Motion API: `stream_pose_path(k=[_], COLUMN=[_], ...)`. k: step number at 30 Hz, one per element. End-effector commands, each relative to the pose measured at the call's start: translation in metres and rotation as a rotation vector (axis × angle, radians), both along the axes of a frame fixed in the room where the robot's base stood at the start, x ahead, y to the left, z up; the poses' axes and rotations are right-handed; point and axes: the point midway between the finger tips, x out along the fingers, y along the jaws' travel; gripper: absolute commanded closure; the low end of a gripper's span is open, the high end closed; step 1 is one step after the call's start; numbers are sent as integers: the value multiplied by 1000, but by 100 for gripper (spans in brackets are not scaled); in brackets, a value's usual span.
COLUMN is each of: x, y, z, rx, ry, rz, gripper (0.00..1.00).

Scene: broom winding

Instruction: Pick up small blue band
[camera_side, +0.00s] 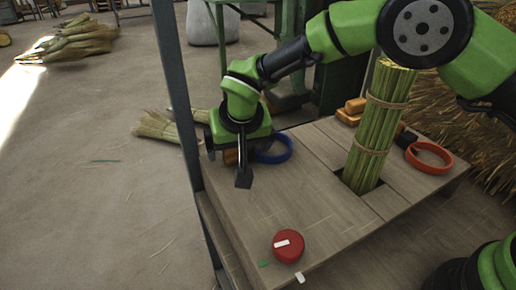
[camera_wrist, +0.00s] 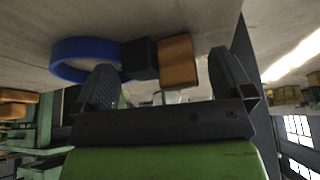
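The blue band (camera_side: 275,159) lies on the wooden work table near its back left edge, partly hidden behind my gripper (camera_side: 228,166) in the side view. In the wrist view the blue band (camera_wrist: 78,45) is a ring at the upper left, with a black block (camera_wrist: 139,59) against its right side and an orange-brown block (camera_wrist: 178,62) beside that. My gripper (camera_wrist: 166,82) is open, its two black fingers apart. The two blocks appear between the fingers in the wrist view, and the band appears mostly left of them. I see no grip on anything; contact cannot be told.
A bound straw bundle (camera_side: 373,140) stands upright in a slot of the table (camera_side: 300,200). An orange band (camera_side: 430,158) lies right of it. A red round button (camera_side: 288,246) sits near the front edge. A dark post (camera_side: 178,90) rises at the table's left. The table's middle is clear.

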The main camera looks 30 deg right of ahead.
Motion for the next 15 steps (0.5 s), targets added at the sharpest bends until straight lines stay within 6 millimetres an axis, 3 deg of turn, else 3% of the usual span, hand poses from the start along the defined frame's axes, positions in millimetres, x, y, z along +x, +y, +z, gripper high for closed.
stream_pose_path(k=[1, 7, 15], x=[0, 0, 0], y=[0, 0, 0], z=[0, 0, 0], rx=[0, 0, 0], ry=[0, 0, 1], rz=[0, 0, 0], gripper=[12, 57, 57])
